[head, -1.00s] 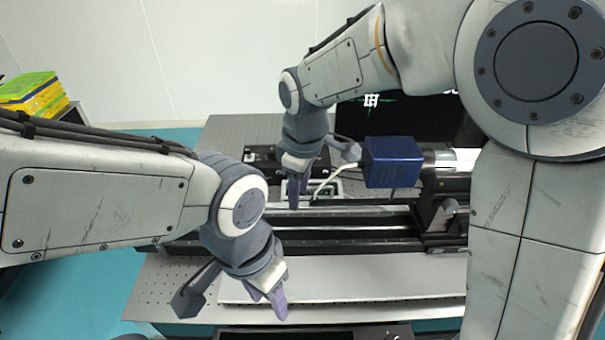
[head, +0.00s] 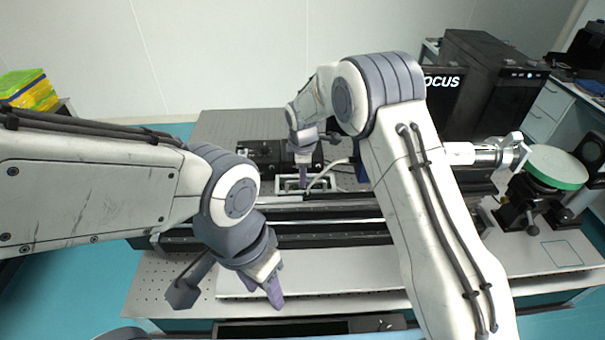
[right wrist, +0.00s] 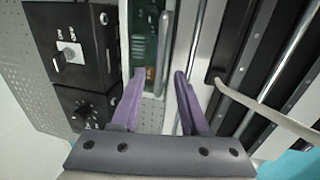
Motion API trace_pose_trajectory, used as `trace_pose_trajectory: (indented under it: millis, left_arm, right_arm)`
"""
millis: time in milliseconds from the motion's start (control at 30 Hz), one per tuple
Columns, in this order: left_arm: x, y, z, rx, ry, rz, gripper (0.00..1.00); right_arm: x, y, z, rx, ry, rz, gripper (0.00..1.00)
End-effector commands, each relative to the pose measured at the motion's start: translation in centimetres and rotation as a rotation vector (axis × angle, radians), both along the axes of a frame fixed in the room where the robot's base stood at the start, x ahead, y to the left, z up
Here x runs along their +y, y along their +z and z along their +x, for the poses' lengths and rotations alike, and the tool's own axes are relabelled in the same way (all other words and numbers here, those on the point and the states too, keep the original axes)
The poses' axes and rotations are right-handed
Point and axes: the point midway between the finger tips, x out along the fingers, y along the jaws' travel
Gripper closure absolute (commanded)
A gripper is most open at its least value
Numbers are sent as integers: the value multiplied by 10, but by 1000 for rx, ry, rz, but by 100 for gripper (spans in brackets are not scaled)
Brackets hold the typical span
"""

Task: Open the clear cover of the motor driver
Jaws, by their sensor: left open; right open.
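The motor driver (head: 284,184) is a pale-framed unit behind the long rail in the head view, partly hidden by my right gripper. In the right wrist view its green circuit board (right wrist: 145,42) shows beside a grey upright bar. I cannot make out the edges of the clear cover. My right gripper (head: 303,176) points down over the driver. In the right wrist view its purple fingers (right wrist: 158,100) are open, with nothing visibly held between them. My left gripper (head: 272,292) is open and empty above the front of the table, apart from the driver.
Black control boxes (right wrist: 72,48) with a switch and a knob stand left of the driver in the wrist view. A pale cable (right wrist: 262,108) crosses the dark rail (head: 330,238) on the right. A round green-rimmed stage (head: 556,167) stands at the right of the table.

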Motion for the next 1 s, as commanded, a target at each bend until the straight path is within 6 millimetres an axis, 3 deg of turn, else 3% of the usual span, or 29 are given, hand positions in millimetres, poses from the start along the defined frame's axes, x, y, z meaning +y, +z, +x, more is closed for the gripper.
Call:
trace_pose_trajectory:
  millis: [200,467,567,600,1000]
  left_arm:
    - [0,5,0,0,0,0,50]
    - [0,4,0,0,0,0,50]
    - [0,4,0,0,0,0,50]
    - [0,4,0,0,0,0,50]
    - [0,4,0,0,0,0,50]
  right_arm:
    - [0,-15,3,0,0,0,55]
    - [0,-16,3,-1,0,1,55]
    - [0,-16,3,-1,0,1,94]
    - [0,-16,3,-1,0,1,100]
    - [0,-16,3,0,0,0,100]
